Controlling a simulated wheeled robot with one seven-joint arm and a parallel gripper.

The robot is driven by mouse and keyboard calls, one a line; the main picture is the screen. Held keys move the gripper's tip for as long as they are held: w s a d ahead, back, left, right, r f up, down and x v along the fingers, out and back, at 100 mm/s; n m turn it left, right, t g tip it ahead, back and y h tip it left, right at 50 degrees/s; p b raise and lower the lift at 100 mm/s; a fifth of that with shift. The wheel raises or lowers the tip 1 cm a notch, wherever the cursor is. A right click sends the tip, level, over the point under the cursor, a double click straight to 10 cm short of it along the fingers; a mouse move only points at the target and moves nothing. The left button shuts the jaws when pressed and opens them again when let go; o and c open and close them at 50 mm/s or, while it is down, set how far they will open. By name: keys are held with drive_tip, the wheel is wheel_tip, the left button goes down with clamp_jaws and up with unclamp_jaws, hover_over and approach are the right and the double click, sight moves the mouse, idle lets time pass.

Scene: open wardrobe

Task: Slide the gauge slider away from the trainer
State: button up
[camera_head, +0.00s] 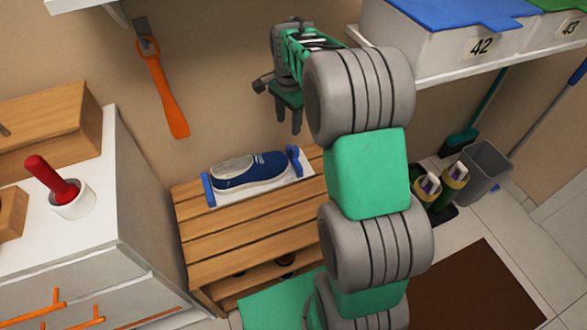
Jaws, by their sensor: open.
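The trainer (262,172), dark blue with a white sole and a pale opening, lies on the white board of the gauge (302,186). The gauge rests on top of the slatted wooden bench. One blue upright (207,190) stands at the board's left end and another blue upright (295,160) at its right end, both close to the trainer's ends. I cannot tell for sure which is the slider. My gripper (288,120) is open and empty, fingers pointing down, above and behind the right blue upright and apart from it. My arm hides part of the bench's right side.
A white cabinet (150,220) with a red-handled thing in a white cup (72,203) stands left. An orange shoehorn (165,90) hangs on the wall. A shelf with lidded boxes (440,50) is upper right. Bottles (440,185) and a grey bin (485,170) stand right.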

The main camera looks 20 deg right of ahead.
sight(295, 148)
drive_tip(key=w+d+f+m, duration=0.1)
drive_tip(key=f, duration=0.2)
drive_tip(key=w+d+f+m+b, duration=0.1)
drive_tip(key=f, duration=0.3)
drive_tip(key=w+d+f+m+b, duration=0.1)
drive_tip(key=f, duration=0.2)
drive_tip(key=shift+w+d+f+m+g, duration=0.25)
drive_tip(key=shift+w+f+m+g, duration=0.05)
drive_tip(key=shift+w+f+m, duration=0.1)
wheel_tip(295, 148, down, 7)
drive_tip(key=shift+f+b, duration=0.1)
drive_tip(key=shift+b, duration=0.7)
clamp_jaws()
